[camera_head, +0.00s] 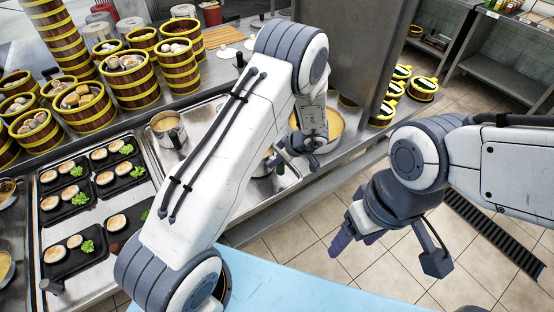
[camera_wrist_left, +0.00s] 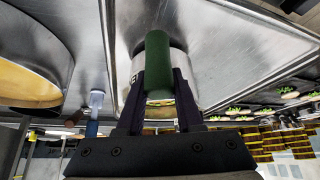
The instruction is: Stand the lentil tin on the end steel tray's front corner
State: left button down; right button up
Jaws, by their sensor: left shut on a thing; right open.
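The lentil tin (camera_wrist_left: 178,75) is a steel cylinder with a yellowish top and a green handle (camera_wrist_left: 157,60). My left gripper (camera_wrist_left: 158,90) is shut on the green handle. In the head view the left gripper (camera_head: 288,160) is beyond my left arm, and the tin (camera_head: 262,168) is mostly hidden by that arm. The tin is over or on the end steel tray (camera_head: 286,182), near its edge; I cannot tell whether its base touches. My right gripper (camera_head: 352,238) is open and empty above the floor, right of the counter.
A large pot with yellow contents (camera_head: 325,124) stands close to the left gripper. Another steel tin (camera_head: 166,128) stands left of my arm. Bamboo steamers (camera_head: 132,80) and black plates of food (camera_head: 70,190) fill the left side.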

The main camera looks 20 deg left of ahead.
pick_arm(q)
jog(key=shift+f, duration=0.4)
jog(key=shift+c, duration=2.4)
grip_release()
jog(key=v, duration=1)
jog(key=shift+d+b, duration=0.2)
jog(key=shift+b, duration=0.15)
jog(key=shift+r, duration=0.1)
